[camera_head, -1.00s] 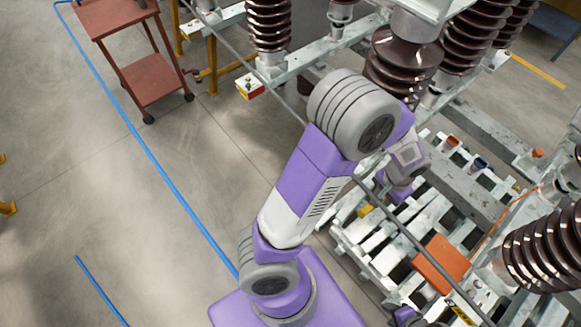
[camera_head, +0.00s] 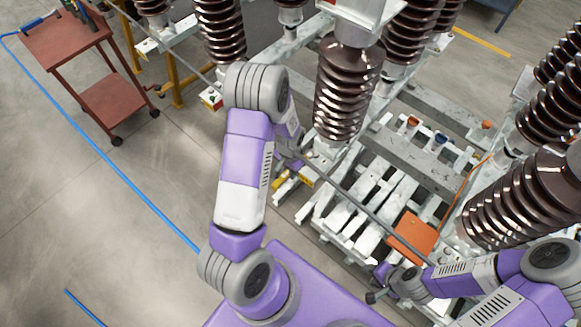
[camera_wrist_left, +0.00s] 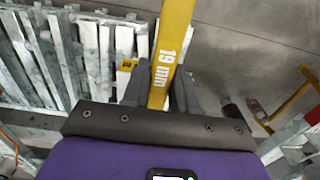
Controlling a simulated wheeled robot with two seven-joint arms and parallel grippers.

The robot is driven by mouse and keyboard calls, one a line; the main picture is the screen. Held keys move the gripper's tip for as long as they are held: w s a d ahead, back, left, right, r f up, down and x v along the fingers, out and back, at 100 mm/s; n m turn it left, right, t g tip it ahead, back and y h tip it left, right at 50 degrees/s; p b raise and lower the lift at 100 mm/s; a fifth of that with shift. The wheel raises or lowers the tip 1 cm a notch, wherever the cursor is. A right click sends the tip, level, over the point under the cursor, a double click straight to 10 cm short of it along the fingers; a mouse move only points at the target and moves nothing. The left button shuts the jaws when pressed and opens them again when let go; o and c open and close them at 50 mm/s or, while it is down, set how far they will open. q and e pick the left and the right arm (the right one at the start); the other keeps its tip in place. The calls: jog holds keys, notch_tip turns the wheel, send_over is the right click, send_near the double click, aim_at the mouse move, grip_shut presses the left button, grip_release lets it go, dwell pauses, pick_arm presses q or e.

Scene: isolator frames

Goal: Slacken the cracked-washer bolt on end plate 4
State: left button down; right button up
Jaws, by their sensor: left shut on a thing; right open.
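My left gripper (camera_head: 291,166) is at the left edge of the pale metal end plates (camera_head: 345,213), partly hidden by my own arm. In the left wrist view it is shut on a yellow wrench (camera_wrist_left: 173,38) marked "19 mm", which extends away beyond the top edge. My right gripper (camera_head: 376,292) is open near the orange box, at the plates' front edge. I cannot make out the plate numbers, the bolt or its washer.
Brown ribbed insulators (camera_head: 345,95) stand behind and to the right of the plates. An orange box (camera_head: 413,238) sits at their front right. A red-brown cart (camera_head: 68,45) stands at the upper left. The floor on the left is clear apart from blue lines (camera_head: 110,155).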

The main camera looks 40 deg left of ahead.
pick_arm(q)
notch_tip(320, 180, down, 3)
jog(key=shift+f+b, duration=0.1)
jog(key=shift+b, duration=0.85)
dwell(0.4)
jog(key=shift+f+b, duration=1.15)
jog(key=w+d+n+p, duration=0.2)
jog(key=w+d+n, duration=0.2)
jog(key=d+n, duration=0.6)
jog(key=shift+w+n, duration=0.35)
jog(key=shift+n, duration=0.65)
